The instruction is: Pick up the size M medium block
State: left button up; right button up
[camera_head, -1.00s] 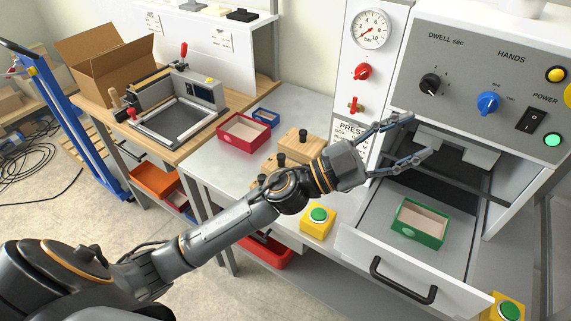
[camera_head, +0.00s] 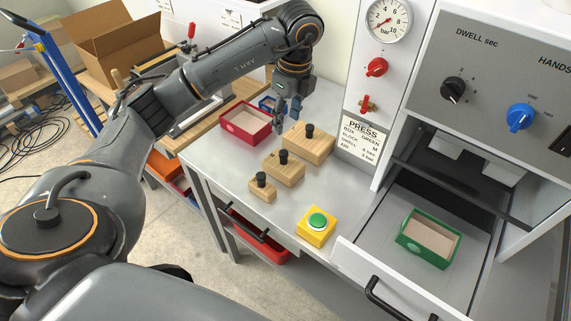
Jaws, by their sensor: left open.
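Three wooden blocks with black knobs stand in a row on the grey bench, from small at the front to large at the back. The medium block (camera_head: 284,173) is the middle one; its size letter cannot be read. The small block (camera_head: 262,192) is in front of it and the large block (camera_head: 318,145) behind it. My left gripper (camera_head: 287,119) points down, open and empty, over the bench behind the medium block and left of the large one. It appears apart from all the blocks. My right gripper is not in view.
A yellow button box (camera_head: 316,238) stands at the bench front. The press drawer (camera_head: 393,208) is open with a green box (camera_head: 401,240) in it. The press wall borders the bench on the right.

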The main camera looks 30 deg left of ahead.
pick_arm(q)
send_over(284, 152)
notch_tip(284, 152, down, 7)
jog(key=shift+f, duration=0.1)
notch_tip(284, 152, down, 5)
jog(key=shift+r+p, duration=0.2)
jog(key=shift+p, duration=1.05)
jog(key=shift+a+f, duration=0.1)
jog(key=shift+f, duration=0.45)
grip_shut()
